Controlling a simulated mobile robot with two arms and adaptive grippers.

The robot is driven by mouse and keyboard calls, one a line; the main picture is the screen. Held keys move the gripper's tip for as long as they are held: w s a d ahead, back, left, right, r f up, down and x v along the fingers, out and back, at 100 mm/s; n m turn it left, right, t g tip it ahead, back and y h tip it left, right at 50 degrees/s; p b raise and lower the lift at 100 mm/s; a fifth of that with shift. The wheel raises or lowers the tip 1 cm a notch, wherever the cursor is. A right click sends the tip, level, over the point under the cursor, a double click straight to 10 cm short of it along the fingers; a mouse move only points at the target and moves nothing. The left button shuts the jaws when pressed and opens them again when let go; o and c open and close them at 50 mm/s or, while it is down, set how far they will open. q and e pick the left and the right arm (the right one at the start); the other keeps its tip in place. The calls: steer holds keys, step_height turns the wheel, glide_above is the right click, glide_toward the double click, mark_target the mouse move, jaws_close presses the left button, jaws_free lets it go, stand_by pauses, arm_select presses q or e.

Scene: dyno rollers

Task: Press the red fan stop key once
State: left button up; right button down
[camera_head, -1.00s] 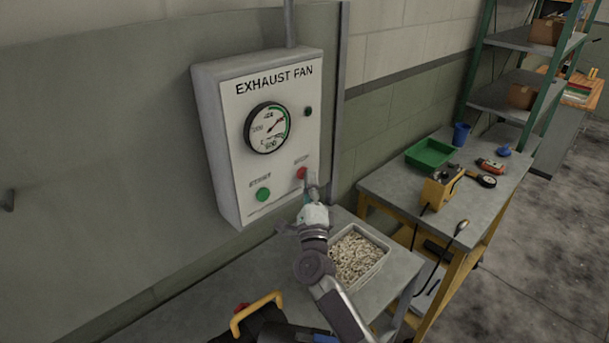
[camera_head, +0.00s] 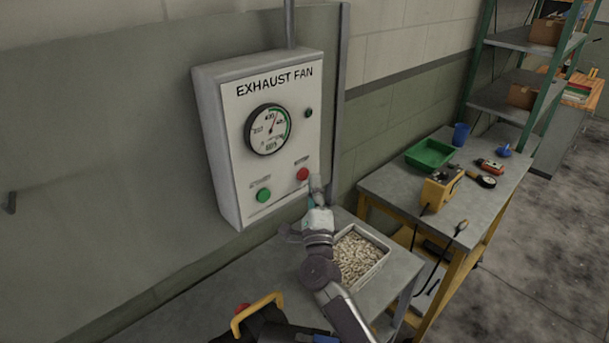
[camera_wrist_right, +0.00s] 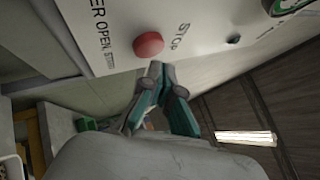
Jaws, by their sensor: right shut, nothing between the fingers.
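The exhaust fan box (camera_head: 232,150) hangs on the wall. Its red stop key (camera_head: 302,174) is at the lower right of the white panel, and the green key (camera_head: 263,195) is to its left. My right gripper (camera_head: 316,184) is shut and empty, just right of and below the red key. In the right wrist view the red key (camera_wrist_right: 148,45) is clear in front of the shut fingertips (camera_wrist_right: 156,68), with a small gap between them. The dial (camera_head: 268,129) needle points near the top. My left gripper is not in view.
A tray of pale pellets (camera_head: 384,262) stands on the bench below the box. A yellow-handled thing (camera_head: 257,310) lies at the front. To the right, another bench holds a green bin (camera_head: 429,154) and tools.

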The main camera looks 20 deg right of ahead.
steer(key=s, duration=0.1)
steer(key=s+d+p, duration=0.1)
steer(key=s, duration=0.2)
steer(key=shift+s+d, duration=0.3)
steer(key=shift+s, duration=0.1)
steer(key=shift+f, duration=0.1)
stand_by(0.6)
